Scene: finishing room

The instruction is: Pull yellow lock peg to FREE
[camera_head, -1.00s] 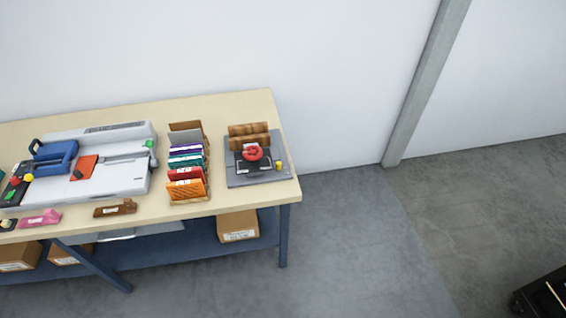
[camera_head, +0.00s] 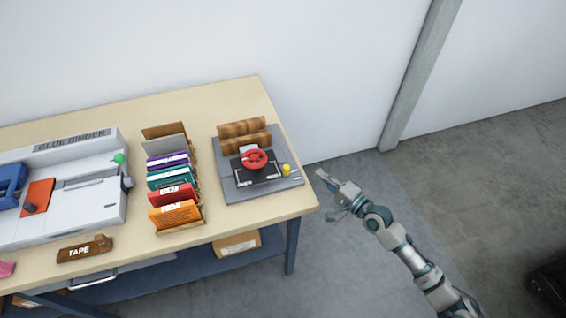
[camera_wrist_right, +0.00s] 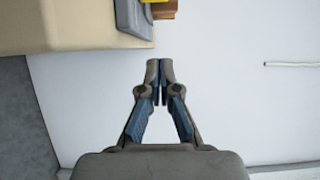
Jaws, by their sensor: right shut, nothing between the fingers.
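The yellow lock peg (camera_head: 286,169) stands at the right side of a grey press base (camera_head: 234,190) near the table's right end. A red handwheel (camera_head: 255,159) sits on the press to its left. My right gripper (camera_head: 322,175) is right of the table edge, apart from the peg, shut and empty. In the right wrist view the fingertips (camera_wrist_right: 160,64) meet below the table corner. A corner of the grey base (camera_wrist_right: 133,18) and a bit of yellow at the top edge show there; I cannot tell whether that yellow is the peg. My left gripper is not in view.
A rack of coloured folders (camera_head: 173,193), a glue binder (camera_head: 90,205) and a brown tape dispenser (camera_head: 85,249) stand to the left on the table (camera_head: 225,228).

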